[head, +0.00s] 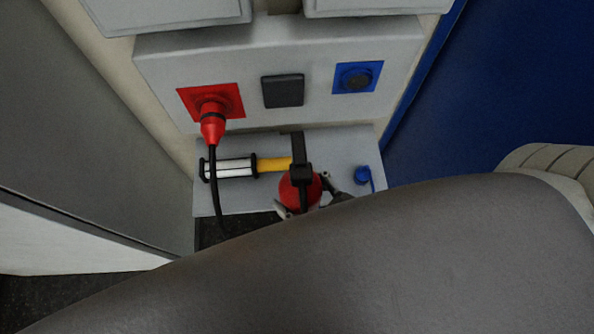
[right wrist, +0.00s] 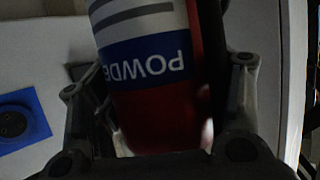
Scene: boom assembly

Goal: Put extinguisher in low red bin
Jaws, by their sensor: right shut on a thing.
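The red fire extinguisher (head: 298,188) is at the low grey ledge, seen mostly from above, with a black part on its top. My right gripper (head: 303,194) is around it, with a finger on each side. In the right wrist view the extinguisher (right wrist: 165,110) fills the space between the fingers of the gripper (right wrist: 158,85). Its blue label with white letters is upside down there. The extinguisher's lower part is hidden in the head view behind my large grey arm. No low red bin is in view. My left gripper is not in view.
A lamp with a yellow handle (head: 272,164) lies on the ledge (head: 340,147), close left of the extinguisher. A red plug (head: 212,122) with a hanging black cable is on the left. A blue plug (head: 362,175) is on the right. A blue panel (head: 490,90) stands right.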

